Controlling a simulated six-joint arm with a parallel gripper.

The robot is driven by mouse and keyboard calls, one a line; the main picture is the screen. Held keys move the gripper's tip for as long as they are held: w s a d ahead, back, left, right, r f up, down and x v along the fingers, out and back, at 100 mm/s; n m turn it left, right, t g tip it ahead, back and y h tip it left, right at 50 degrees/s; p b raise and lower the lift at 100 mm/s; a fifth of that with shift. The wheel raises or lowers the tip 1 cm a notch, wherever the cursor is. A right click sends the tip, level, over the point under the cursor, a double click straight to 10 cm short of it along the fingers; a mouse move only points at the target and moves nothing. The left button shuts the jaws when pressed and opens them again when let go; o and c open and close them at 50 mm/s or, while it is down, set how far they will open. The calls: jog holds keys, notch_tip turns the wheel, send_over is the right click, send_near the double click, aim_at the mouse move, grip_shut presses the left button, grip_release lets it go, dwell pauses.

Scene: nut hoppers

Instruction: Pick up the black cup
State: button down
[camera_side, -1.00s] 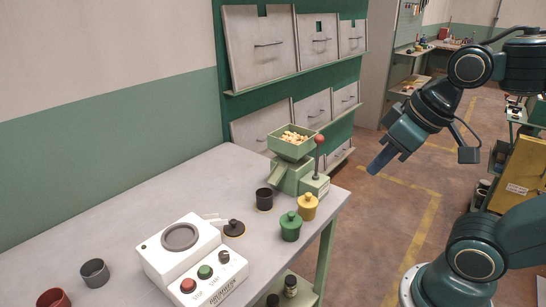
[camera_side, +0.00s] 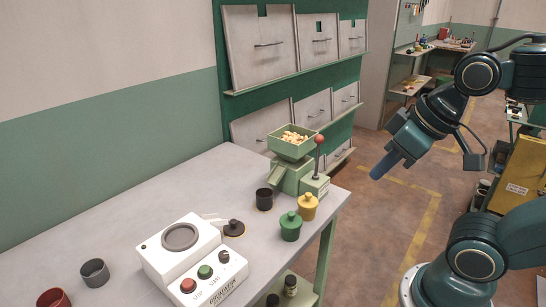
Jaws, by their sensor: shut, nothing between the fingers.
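The black cup (camera_side: 264,200) stands upright on the grey table, just left of the green nut hopper (camera_side: 291,148) and its base. My gripper (camera_side: 380,172) hangs in the air to the right of the table, above the floor, pointing down and to the left. It is shut and holds nothing. It is well apart from the cup, up and to its right.
A green jar (camera_side: 290,227) and a yellow jar (camera_side: 307,207) stand right of the cup. The hopper's red-knobbed lever (camera_side: 319,152) rises between my gripper and the cup. A white button box (camera_side: 190,262), a grey cup (camera_side: 95,272) and a red cup (camera_side: 53,299) are further left.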

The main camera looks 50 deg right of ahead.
jog(key=c, duration=2.1)
grip_release()
jog(key=o, duration=1.5)
jog(key=shift+o, duration=0.2)
jog(key=shift+w, duration=0.1)
